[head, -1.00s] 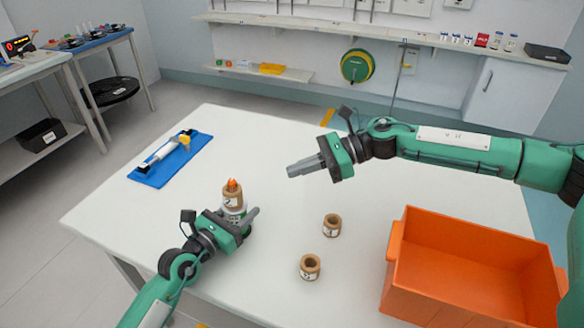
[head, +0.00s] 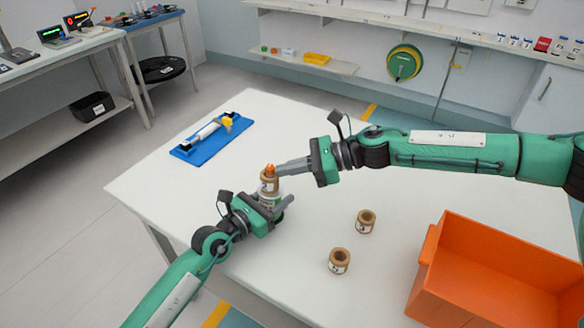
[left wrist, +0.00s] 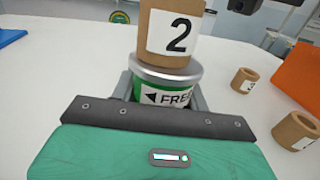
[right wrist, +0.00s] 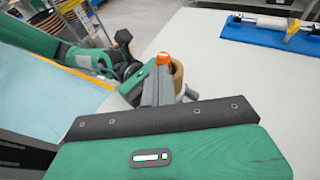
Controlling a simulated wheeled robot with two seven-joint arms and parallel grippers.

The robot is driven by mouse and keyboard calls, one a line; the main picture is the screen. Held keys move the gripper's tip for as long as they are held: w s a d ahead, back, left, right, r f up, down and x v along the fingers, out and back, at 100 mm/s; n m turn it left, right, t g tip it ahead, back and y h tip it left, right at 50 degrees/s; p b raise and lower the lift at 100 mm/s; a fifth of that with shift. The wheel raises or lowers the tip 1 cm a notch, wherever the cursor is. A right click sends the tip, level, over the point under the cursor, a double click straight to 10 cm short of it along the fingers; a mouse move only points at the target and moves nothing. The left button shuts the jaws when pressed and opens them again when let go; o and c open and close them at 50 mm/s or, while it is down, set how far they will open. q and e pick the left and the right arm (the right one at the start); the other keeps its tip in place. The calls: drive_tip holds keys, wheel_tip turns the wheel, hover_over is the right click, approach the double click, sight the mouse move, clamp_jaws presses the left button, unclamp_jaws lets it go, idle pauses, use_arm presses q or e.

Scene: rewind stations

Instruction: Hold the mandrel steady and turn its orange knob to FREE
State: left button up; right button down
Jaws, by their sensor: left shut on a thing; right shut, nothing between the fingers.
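The mandrel stands upright on the white table; its green base with a "FREE" label and arrow (left wrist: 166,92) shows in the left wrist view. A cardboard core marked 2 (left wrist: 170,35) sits on it. The orange knob (head: 270,170) pokes out above the core in the head view, and it also shows in the right wrist view (right wrist: 163,58). My left gripper (head: 277,210) is shut around the mandrel's base, below the core. My right gripper (head: 282,168) is shut and empty, its fingertips right beside the knob; I cannot tell whether they touch it.
Two loose cardboard cores (head: 365,221) (head: 340,261) stand on the table (head: 300,118) to the right. An orange crate (head: 432,262) sits at the right. A blue mat (head: 190,150) with a white roller lies at the back left.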

drive_tip(key=shift+a, duration=0.15)
drive_tip(key=shift+s+a+m+t, duration=0.5)
drive_tip(key=shift+a+m+t, duration=0.1)
drive_tip(key=shift+t, duration=0.1)
drive_tip(key=shift+f, duration=0.1)
